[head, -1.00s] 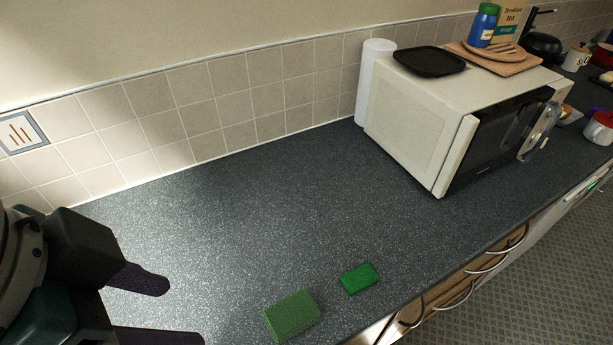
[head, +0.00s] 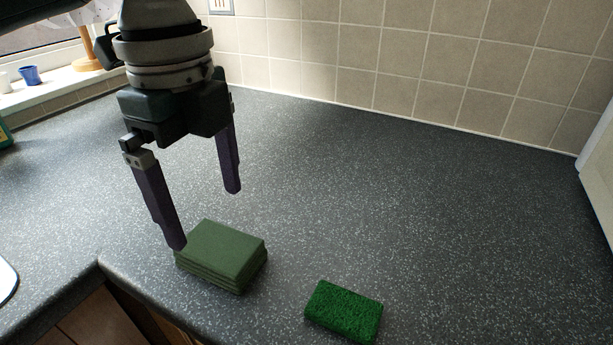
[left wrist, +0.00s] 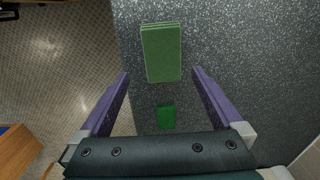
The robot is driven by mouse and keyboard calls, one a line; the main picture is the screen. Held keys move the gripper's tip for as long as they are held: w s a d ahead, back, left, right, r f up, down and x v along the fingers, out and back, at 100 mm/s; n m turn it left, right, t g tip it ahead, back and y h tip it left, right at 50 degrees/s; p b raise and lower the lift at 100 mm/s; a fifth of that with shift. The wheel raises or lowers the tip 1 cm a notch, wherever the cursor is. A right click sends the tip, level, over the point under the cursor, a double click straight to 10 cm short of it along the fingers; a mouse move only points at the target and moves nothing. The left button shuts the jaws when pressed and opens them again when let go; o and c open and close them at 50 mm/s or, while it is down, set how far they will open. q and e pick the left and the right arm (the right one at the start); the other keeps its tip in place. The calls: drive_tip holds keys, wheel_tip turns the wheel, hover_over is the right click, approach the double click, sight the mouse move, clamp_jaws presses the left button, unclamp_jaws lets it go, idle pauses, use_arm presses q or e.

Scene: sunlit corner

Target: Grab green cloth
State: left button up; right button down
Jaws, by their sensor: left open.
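The green cloth (head: 226,250) is a folded, layered, dull green stack lying flat near the counter's front edge. It also shows in the left wrist view (left wrist: 161,54), ahead of the fingertips. My left gripper (head: 207,218) is open and empty, with its two purple fingers pointing down above and behind the cloth in the head view. The near fingertip overlaps the cloth's left corner in the picture; I cannot tell if it touches. In the left wrist view the fingers (left wrist: 160,72) are spread wider than the cloth. My right gripper is not in view.
A brighter green sponge (head: 344,311) lies to the right of the cloth, and shows between the fingers in the left wrist view (left wrist: 166,116). The speckled dark counter (head: 400,190) is clear toward the tiled wall. A window sill (head: 50,92) holds small cups at the left.

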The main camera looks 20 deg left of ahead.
sight(221, 245)
use_arm(q)
wheel_tip(221, 245, down, 2)
drive_tip(key=shift+a+f, duration=0.15)
drive_tip(key=shift+f, duration=0.1)
drive_tip(key=f, duration=0.5)
drive_tip(key=shift+w+f+b, duration=0.2)
drive_tip(key=shift+f+b, duration=0.1)
drive_tip(key=shift+b, duration=0.1)
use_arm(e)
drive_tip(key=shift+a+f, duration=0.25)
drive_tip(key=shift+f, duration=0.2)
use_arm(q)
drive_tip(key=shift+c, duration=0.4)
drive_tip(key=c, duration=1.1)
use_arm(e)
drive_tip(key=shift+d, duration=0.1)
use_arm(q)
drive_tip(key=shift+d+r, duration=0.15)
drive_tip(key=shift+d, duration=0.05)
